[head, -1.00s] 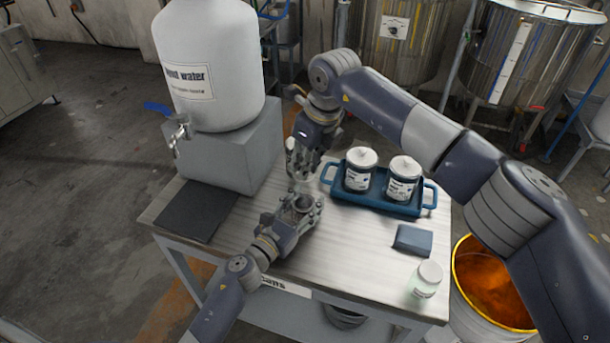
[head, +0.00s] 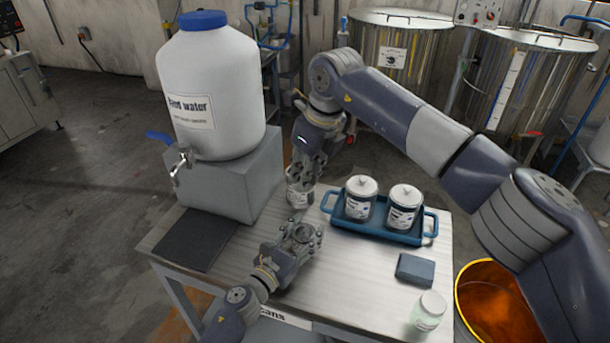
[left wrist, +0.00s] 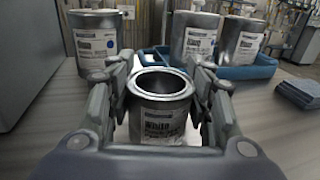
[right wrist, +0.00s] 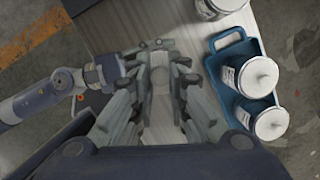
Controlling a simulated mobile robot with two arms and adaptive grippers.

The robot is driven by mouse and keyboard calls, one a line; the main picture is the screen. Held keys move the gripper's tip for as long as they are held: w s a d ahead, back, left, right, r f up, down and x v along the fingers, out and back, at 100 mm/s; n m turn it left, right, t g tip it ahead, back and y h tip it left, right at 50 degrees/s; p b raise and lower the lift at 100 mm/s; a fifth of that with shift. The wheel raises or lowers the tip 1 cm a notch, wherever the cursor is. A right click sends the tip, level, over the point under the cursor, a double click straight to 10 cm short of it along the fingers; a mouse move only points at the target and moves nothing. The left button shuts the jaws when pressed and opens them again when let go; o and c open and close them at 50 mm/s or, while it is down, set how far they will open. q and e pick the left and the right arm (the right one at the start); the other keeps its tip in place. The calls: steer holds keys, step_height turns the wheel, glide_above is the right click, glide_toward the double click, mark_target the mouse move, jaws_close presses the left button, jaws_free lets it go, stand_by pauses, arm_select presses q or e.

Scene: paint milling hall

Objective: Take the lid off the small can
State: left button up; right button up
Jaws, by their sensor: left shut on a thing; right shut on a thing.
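My left gripper (head: 302,236) is shut around the small can (left wrist: 162,118), upright with a "White" label. In the left wrist view its top shows a bare rim and a dark inside, with no lid on it. My right gripper (head: 306,172) is farther back and higher, apart from the small can. In the right wrist view (right wrist: 160,85) its fingers are close together. What they hold is mostly hidden; it appears to be the lid. Another can (head: 299,198) stands behind my left gripper, partly covered by my right fingers.
A blue tray (head: 432,226) holds two lidded cans (head: 360,197), (head: 404,208). A blue block (head: 415,269) and a pale green jar (head: 428,312) are at right. A dark mat (head: 196,238) and a water container (head: 210,80) are at left. Bare tabletop (head: 345,262) lies between.

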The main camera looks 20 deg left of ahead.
arm_select(q)
steer(key=o, duration=1.1)
steer(key=shift+s, duration=0.1)
